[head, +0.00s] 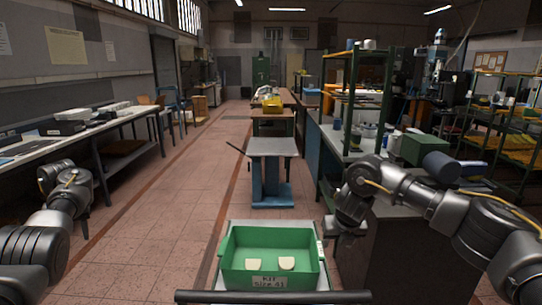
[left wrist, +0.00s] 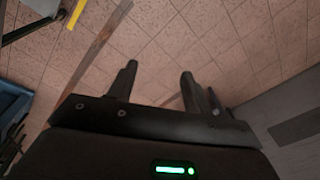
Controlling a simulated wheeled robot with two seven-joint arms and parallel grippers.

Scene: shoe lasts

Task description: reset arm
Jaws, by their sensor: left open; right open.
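My left gripper (left wrist: 157,78) is open and empty in the left wrist view, its two dark fingers apart over the tiled floor. In the head view my left arm is at the left edge, and its fingers cannot be made out. My right arm comes in from the right, and its dark end (head: 346,232) hangs just right of the green crate, apart from the things in it. The green crate (head: 238,277) stands at the front centre with a size label on its front wall. Two cream-coloured pieces, a left one (head: 252,264) and a right one (head: 287,263), are inside it.
The crate stands on a cart with a dark bar (head: 270,297) in front. A blue-legged stand (head: 271,147) is behind it. A long bench (head: 85,140) runs along the left wall. A green shelf and bench are at the right. The tiled floor (head: 165,225) left of the crate is clear.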

